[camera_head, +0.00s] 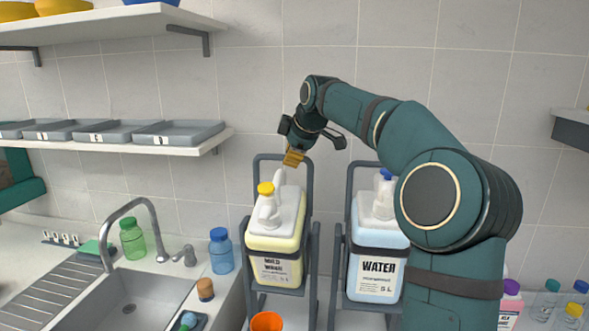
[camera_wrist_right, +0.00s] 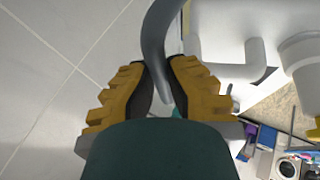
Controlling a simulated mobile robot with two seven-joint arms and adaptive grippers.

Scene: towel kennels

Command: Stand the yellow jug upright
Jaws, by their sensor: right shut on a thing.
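The yellow jug (camera_head: 274,245) is a white-topped container of pale yellow liquid with a yellow cap. It sits in a dark grey cradle (camera_head: 309,250) with a tall loop handle, and seems to lean a little towards me compared with the water jug. My right gripper (camera_head: 293,157) is at the top of this handle. In the wrist view its ochre fingers (camera_wrist_right: 162,78) are shut on the curved grey handle bar (camera_wrist_right: 156,35), and the jug's white top shows at the right. My left gripper is not in view.
A water jug (camera_head: 377,262) stands in a similar cradle to the right, partly behind my right arm. An orange cup (camera_head: 266,322) is below the yellow jug. A sink with a tap (camera_head: 150,212), a green bottle (camera_head: 132,240) and a blue bottle (camera_head: 221,252) are to the left.

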